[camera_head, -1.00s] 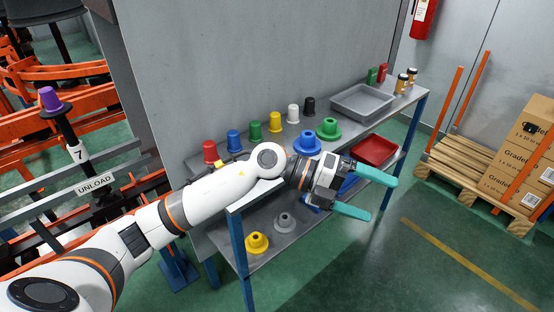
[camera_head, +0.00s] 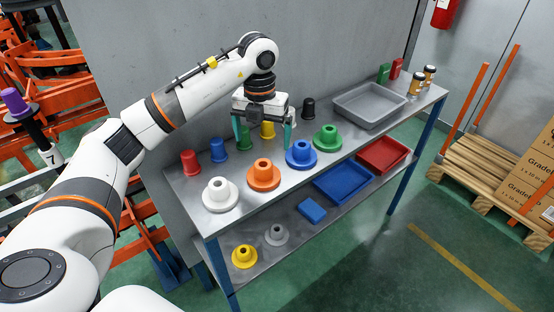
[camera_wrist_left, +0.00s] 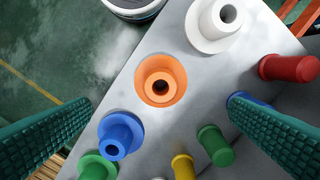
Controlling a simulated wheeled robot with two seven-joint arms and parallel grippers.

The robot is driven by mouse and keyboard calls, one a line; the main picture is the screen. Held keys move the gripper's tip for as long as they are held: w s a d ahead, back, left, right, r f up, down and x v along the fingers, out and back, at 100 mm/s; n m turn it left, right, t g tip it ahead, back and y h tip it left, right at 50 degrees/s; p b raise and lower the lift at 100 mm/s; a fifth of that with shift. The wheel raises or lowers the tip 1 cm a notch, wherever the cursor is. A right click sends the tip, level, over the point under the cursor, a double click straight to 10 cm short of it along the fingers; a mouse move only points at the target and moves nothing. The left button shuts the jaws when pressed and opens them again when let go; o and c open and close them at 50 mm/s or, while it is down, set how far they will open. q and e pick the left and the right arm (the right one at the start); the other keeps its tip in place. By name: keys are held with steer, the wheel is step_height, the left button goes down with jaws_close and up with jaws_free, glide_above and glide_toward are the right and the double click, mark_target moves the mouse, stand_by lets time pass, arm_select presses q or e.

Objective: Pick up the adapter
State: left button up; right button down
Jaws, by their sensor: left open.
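Flanged adapters stand in a front row on the upper shelf: white (camera_head: 220,194), orange (camera_head: 263,175), blue (camera_head: 301,153) and green (camera_head: 327,138). A yellow adapter (camera_head: 244,256) and a grey one (camera_head: 276,235) stand on the lower shelf. My left gripper (camera_head: 263,140) points down, open and empty, above the upper shelf just behind the orange adapter in the head view. In the left wrist view the orange adapter (camera_wrist_left: 161,80) lies between the wide-spread fingers, apart from both, with the white (camera_wrist_left: 217,24) and blue (camera_wrist_left: 120,135) ones beside it. My right gripper is not in view.
A grey tray (camera_head: 369,123) stands at the right. Blue (camera_head: 341,201) and red trays sit below. A grey panel (camera_head: 330,45) rises behind the shelf.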

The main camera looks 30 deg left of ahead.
mark_target(263, 169)
arm_select(q)
step_height(263, 169, down, 6)
steer(key=shift+s+a+r+p, duration=0.1)
steer(key=shift+s+a+p, duration=0.05)
steer(key=shift+p, duration=0.35)
steer(key=shift+f, duration=0.6)
steer(key=f, duration=0.1)
steer(key=f+p, duration=0.1)
steer(key=f, duration=0.1)
steer(key=shift+s+d+f, duration=0.1)
steer(key=shift+d+f, duration=0.1)
steer(key=shift+f, duration=0.5)
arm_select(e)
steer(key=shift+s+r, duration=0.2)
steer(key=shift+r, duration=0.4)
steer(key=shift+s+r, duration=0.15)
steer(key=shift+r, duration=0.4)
arm_select(q)
steer(key=shift+c, duration=0.2)
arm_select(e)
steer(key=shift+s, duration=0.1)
arm_select(q)
steer(key=c, duration=1)
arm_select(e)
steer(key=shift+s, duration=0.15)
arm_select(q)
steer(key=shift+r, duration=0.1)
